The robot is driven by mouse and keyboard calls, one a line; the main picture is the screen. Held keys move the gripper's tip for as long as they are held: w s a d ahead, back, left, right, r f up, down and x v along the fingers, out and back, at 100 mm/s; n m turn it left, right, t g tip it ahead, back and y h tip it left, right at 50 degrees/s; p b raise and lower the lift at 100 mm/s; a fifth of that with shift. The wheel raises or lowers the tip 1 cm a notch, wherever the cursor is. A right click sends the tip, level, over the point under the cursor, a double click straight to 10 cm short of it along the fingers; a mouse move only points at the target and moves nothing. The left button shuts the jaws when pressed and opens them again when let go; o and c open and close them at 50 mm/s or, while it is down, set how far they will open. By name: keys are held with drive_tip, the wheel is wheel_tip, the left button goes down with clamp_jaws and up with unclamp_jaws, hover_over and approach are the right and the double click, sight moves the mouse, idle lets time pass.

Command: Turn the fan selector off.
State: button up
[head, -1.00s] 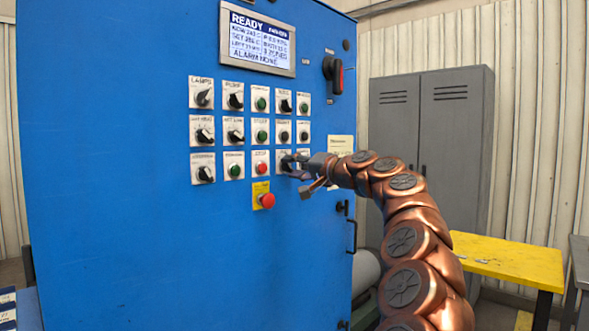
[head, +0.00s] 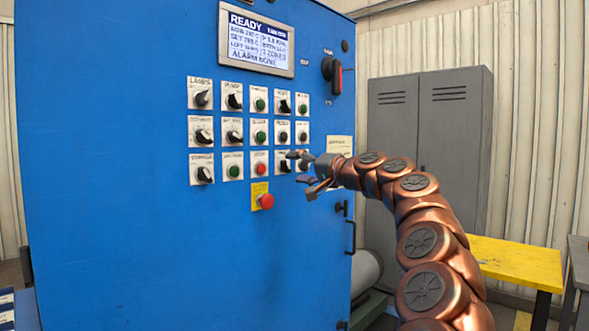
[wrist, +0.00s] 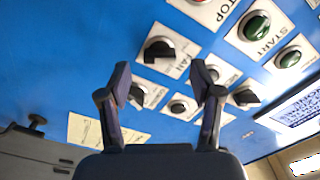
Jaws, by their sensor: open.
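The fan selector is a black knob on a white plate in the bottom row of the blue panel. In the head view the fan selector (head: 285,167) is just left of my gripper and partly visible. In the wrist view the fan selector (wrist: 160,49) has a "FAN" label and lies ahead of the fingertips, between their lines. My gripper (head: 304,173) is open and empty, a short gap from the panel. Its two fingers also show in the wrist view (wrist: 162,82), with nothing between them. The knob's exact pointer setting is too small to read.
Several other knobs and buttons surround the selector, including a red stop button (head: 260,168) and a red mushroom button (head: 266,201). A display (head: 257,42) sits above. A grey locker (head: 455,130) and yellow table (head: 515,262) stand at the right.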

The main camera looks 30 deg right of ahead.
drive_tip(key=v, duration=1)
drive_tip(key=shift+w+a+f, duration=0.1)
idle(0.4)
